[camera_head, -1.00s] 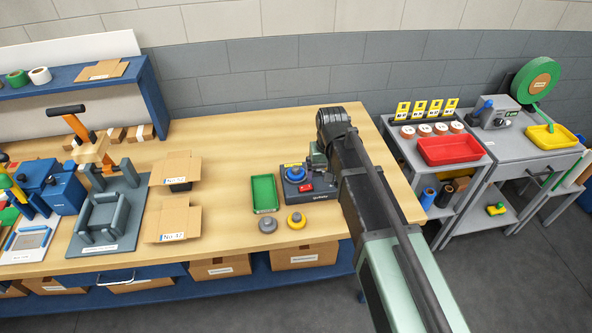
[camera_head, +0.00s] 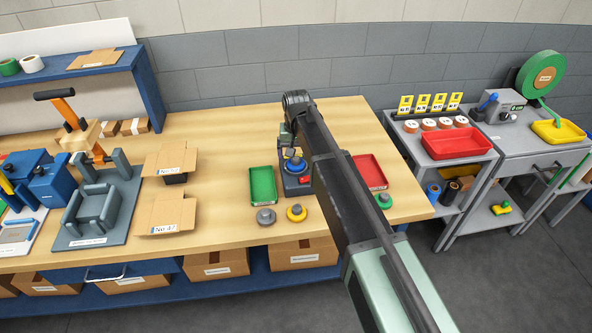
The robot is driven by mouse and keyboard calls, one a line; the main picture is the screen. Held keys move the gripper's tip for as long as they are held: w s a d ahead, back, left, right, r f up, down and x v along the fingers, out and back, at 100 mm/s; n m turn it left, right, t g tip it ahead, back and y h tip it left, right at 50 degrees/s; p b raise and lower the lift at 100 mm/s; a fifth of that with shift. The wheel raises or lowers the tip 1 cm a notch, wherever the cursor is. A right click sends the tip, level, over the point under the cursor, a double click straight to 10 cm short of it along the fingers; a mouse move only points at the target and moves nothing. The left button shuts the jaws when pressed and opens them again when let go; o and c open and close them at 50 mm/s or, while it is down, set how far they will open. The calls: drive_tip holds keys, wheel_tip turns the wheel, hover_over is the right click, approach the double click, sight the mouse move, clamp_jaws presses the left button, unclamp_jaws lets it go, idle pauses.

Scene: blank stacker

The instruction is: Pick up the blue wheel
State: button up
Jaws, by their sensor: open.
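The blue wheel (camera_head: 295,163) sits on top of a dark grey device (camera_head: 303,188) with a red front label, near the middle of the workbench. My gripper (camera_head: 291,149) is at the back end of my arm, just above and behind the blue wheel in the picture. It is open, but its fingers are small and partly hidden by the arm. I cannot tell whether they touch the wheel. The arm covers the right part of the device.
A green tray (camera_head: 263,187) stands left of the device and a red tray (camera_head: 376,172) right of it. A grey wheel (camera_head: 266,216), a yellow wheel (camera_head: 297,212) and a green-and-grey wheel (camera_head: 384,200) lie in front. Open cardboard boxes (camera_head: 165,217) stand further left.

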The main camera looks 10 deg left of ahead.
sight(296, 158)
wheel_tip(296, 158, down, 4)
drive_tip(key=shift+a+r+b, duration=0.1)
drive_tip(key=shift+b, duration=1)
drive_tip(key=shift+r, duration=0.25)
drive_tip(key=c, duration=1.1)
drive_tip(key=shift+p, duration=0.3)
drive_tip(key=shift+c, duration=0.2)
